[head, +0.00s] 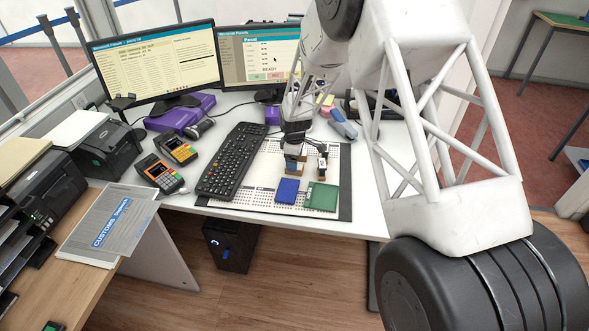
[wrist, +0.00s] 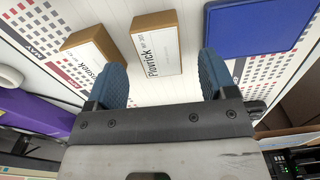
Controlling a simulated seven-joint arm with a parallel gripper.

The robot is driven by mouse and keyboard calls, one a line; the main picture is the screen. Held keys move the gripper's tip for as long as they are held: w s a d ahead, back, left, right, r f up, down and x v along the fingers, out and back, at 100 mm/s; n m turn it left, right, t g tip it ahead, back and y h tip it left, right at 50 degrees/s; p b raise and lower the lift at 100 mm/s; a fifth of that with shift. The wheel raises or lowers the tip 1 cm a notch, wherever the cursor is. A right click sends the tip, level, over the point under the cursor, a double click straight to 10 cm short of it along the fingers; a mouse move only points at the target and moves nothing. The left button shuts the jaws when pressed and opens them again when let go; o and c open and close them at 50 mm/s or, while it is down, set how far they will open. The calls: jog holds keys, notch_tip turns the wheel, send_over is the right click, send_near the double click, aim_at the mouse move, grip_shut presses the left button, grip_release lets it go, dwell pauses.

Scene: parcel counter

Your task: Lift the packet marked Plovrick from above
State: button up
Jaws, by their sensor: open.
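The packet marked Plovrick (wrist: 157,42) is a small brown block with a white printed label, lying on the white printed mat (wrist: 203,12). In the wrist view my gripper (wrist: 161,62) is open, with one blue finger to each side of the packet's near end. The fingers are empty; whether their tips reach down to the packet's height I cannot tell.
A blue box (wrist: 252,24) lies right of the packets, and a green one (head: 321,197) lies beside it. The keyboard (head: 232,161) is left of the mat. Two monitors (head: 155,60) stand behind.

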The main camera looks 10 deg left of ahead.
jog(key=shift+f, duration=1.85)
jog(key=c, duration=1)
